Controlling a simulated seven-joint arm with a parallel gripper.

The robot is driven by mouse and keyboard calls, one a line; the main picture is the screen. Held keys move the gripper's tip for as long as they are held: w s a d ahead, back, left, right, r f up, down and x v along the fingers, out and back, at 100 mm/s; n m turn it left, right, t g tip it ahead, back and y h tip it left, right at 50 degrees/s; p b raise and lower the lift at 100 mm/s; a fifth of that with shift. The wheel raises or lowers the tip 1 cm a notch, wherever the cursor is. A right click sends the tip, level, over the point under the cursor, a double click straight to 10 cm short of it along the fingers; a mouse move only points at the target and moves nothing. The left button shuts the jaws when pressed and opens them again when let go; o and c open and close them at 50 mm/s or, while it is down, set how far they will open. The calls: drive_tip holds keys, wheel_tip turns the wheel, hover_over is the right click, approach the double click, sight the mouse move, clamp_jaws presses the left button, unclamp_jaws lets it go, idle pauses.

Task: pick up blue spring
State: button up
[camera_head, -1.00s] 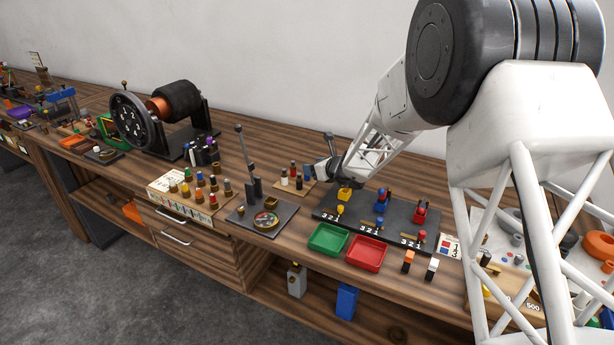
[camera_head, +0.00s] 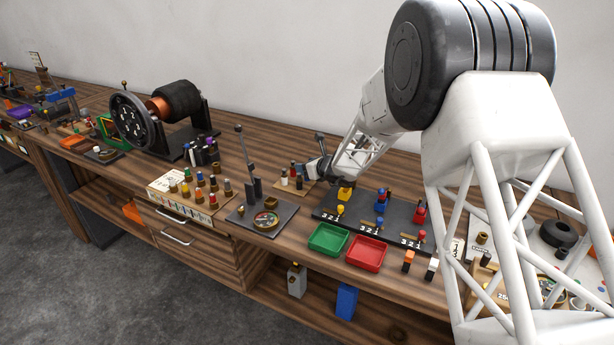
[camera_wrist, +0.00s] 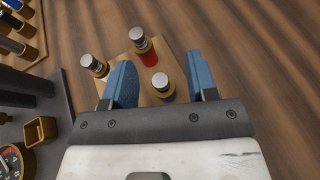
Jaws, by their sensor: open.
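A small wooden board (camera_head: 281,186) on the bench holds upright capped pieces, also seen in the wrist view (camera_wrist: 119,66). In the head view my gripper (camera_head: 318,168) is at the board's right side.
A dark plate with a lever (camera_head: 247,215) stands left of the board. A yellow block (camera_head: 345,194) on the dark numbered base is close on the right. A green tray (camera_head: 328,239) and a red tray (camera_head: 366,253) lie in front. Bare wood lies behind the board.

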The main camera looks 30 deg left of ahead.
drive_tip(key=shift+c, duration=0.5)
clamp_jaws()
drive_tip(key=shift+r, duration=0.15)
drive_tip(key=shift+r, duration=0.85)
drive_tip(key=shift+s+d+r, duration=0.1)
drive_tip(key=shift+s+r, duration=0.05)
drive_tip(key=shift+r, duration=0.7)
drive_tip(key=s+d+r, duration=0.1)
drive_tip(key=s+d, duration=0.8)
drive_tip(key=s, duration=0.3)
drive_tip(key=shift+s+d+r, duration=0.15)
drive_tip(key=shift+d, duration=0.15)
